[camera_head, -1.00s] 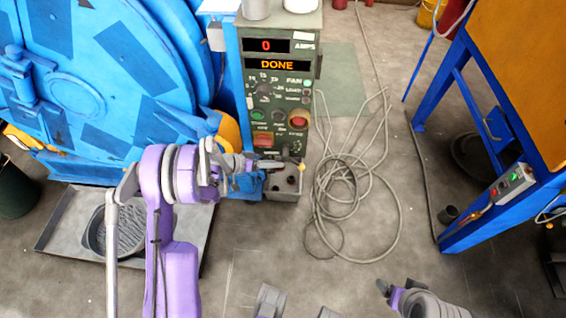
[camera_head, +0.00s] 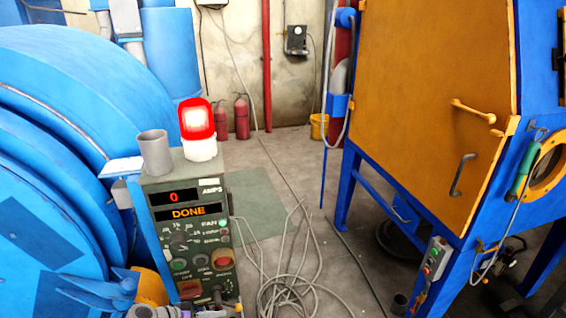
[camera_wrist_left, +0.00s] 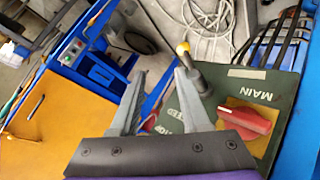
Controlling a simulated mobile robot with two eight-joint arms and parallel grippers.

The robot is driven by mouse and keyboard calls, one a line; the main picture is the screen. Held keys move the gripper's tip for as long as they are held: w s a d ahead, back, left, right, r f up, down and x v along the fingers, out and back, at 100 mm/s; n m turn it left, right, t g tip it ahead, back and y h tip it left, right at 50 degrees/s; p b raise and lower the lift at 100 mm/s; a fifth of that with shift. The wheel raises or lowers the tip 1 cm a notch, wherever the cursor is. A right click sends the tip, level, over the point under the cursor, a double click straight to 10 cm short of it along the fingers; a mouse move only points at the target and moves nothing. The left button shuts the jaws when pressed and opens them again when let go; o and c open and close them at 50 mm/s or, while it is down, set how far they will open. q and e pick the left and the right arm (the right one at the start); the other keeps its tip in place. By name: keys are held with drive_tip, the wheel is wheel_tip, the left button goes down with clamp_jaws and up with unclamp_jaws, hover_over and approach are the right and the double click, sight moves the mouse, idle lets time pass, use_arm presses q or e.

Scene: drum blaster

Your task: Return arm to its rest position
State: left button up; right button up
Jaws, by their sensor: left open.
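My left gripper (camera_wrist_left: 161,75) is open in the left wrist view, with nothing between its two grey fingers. A lever with a yellow knob (camera_wrist_left: 183,48) stands close beside the right-hand finger; I cannot tell whether they touch. The green control panel (camera_wrist_left: 251,73) with a red switch (camera_wrist_left: 245,122) fills the right of that view. In the head view, only a small grey part of my left gripper (camera_head: 157,312) shows at the bottom edge, in front of the control box (camera_head: 150,222), whose display reads DONE. My right gripper is out of view.
The blue drum machine (camera_head: 45,130) stands left of the control box. A lit red lamp (camera_head: 197,120) and a grey cup (camera_head: 154,153) are on top of the box. Loose cable (camera_head: 285,290) lies on the floor. The blue and orange cabinet (camera_head: 425,110) stands right.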

use_arm(q)
drive_tip(key=s+d+r+g+y, duration=0.1)
drive_tip(key=s+d+r+y, duration=0.1)
drive_tip(key=s+d+r, duration=0.3)
drive_tip(key=s+d+r+g+y, duration=0.1)
drive_tip(key=s+r+y, duration=0.15)
drive_tip(key=s, duration=0.45)
drive_tip(key=s+a+r+n+y, duration=0.1)
drive_tip(key=s+y, duration=0.1)
drive_tip(key=s, duration=0.6)
drive_tip(key=s+a+r+y, duration=0.1)
drive_tip(key=s+r+y, duration=0.1)
drive_tip(key=s, duration=0.6)
wheel_tip(320, 180, up, 19)
drive_tip(key=w+p, duration=0.2)
drive_tip(key=p, duration=1.5)
drive_tip(key=shift+t, duration=0.4)
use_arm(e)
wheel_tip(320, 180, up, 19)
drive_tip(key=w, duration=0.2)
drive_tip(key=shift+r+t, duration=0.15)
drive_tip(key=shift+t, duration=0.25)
use_arm(q)
drive_tip(key=shift+s+d+h, duration=0.1)
drive_tip(key=shift+s+h, duration=0.05)
drive_tip(key=shift+h, duration=0.1)
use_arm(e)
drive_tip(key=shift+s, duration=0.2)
use_arm(q)
drive_tip(key=shift+c, duration=0.3)
